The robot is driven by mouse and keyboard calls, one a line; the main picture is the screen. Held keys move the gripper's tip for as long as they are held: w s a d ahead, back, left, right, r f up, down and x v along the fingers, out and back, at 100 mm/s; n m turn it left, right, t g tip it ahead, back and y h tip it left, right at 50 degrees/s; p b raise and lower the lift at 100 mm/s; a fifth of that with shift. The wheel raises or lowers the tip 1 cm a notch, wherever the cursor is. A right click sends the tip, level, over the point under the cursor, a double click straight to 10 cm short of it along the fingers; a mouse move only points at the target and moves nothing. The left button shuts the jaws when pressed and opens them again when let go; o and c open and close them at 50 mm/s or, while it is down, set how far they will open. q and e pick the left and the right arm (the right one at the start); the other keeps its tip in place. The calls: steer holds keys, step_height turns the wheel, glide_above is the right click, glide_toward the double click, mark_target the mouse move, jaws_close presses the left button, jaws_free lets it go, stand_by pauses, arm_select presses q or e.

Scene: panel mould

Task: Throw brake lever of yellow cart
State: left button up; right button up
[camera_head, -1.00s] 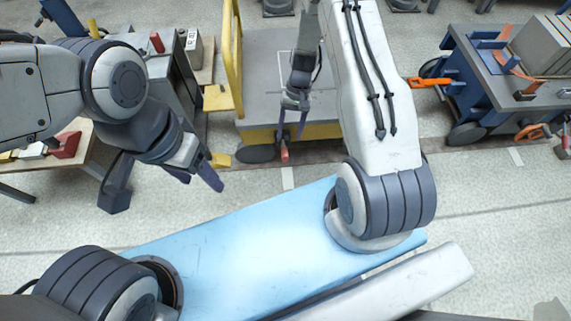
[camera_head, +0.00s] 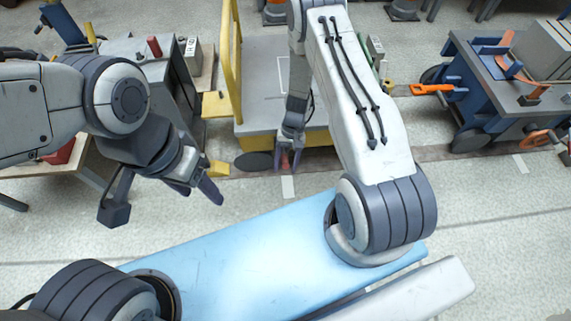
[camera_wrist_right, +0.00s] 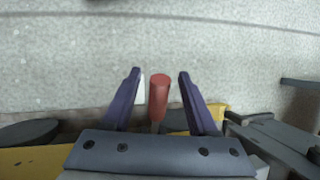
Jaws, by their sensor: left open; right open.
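The yellow cart (camera_head: 258,85) has a grey deck, yellow edges and a tall yellow rail. Its brake lever has a red grip (camera_wrist_right: 158,92) at the cart's near edge. My right gripper (camera_head: 291,165) is at that edge, pointing down, and partly hides the red grip in the head view. In the right wrist view the red grip stands between the two open fingers, with a gap on both sides. My left gripper (camera_head: 200,192) is open and empty, left of the yellow cart.
A blue cart (camera_head: 500,95) with an orange lever (camera_head: 431,89) and boxes stands at right. A grey machine or cart (camera_head: 150,75) and a wooden table stand at left. The floor (camera_head: 470,200) at right front is clear.

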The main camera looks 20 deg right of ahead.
steer(key=shift+c, duration=0.3)
jaws_close()
stand_by(1.1)
